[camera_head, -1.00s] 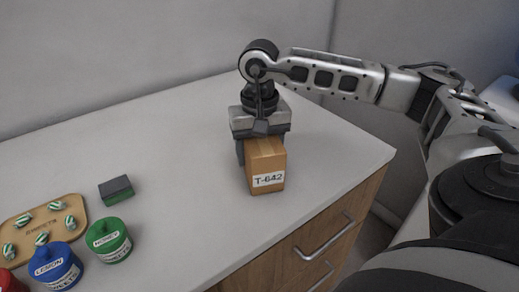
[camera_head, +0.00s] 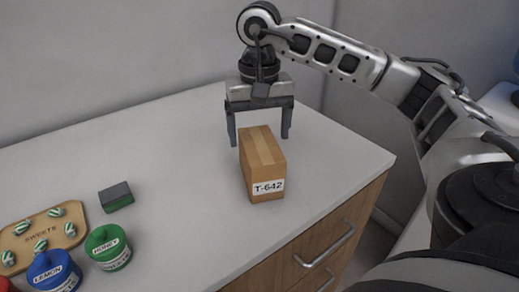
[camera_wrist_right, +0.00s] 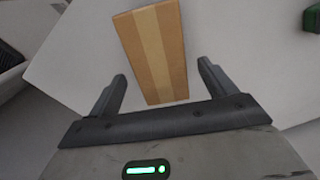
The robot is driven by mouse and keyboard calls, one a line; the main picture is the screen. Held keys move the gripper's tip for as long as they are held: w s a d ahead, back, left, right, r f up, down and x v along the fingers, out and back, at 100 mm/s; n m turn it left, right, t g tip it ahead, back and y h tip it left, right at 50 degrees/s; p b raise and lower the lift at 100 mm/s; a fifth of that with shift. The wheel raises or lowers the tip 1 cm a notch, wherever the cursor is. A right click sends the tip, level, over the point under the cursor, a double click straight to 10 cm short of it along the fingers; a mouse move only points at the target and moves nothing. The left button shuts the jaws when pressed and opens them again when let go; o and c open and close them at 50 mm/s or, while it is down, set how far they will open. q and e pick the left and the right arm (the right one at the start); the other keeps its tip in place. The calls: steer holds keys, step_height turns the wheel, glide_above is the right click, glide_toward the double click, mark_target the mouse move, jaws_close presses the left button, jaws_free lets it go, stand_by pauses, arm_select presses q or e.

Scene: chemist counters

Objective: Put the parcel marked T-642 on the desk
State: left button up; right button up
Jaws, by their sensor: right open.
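The parcel marked T-642 (camera_head: 262,165) is a brown cardboard box with a lighter tape strip and a white label on its front. It stands upright on the light grey desk top (camera_head: 190,180), near the right end. My right gripper (camera_head: 259,140) is open and empty, just behind and above the parcel, with its fingers apart. My left gripper is out of view.
A dark green-sided block (camera_head: 116,196) lies to the left. A green honey tin (camera_head: 108,247), a blue lemon tin (camera_head: 54,270) and a wooden sweets board (camera_head: 78,212) stand at the lower left. Drawers with handles (camera_head: 325,248) are below the counter's front edge.

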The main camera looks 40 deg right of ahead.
step_height(320, 180, up, 5)
steer(key=shift+f, duration=0.1)
stand_by(0.6)
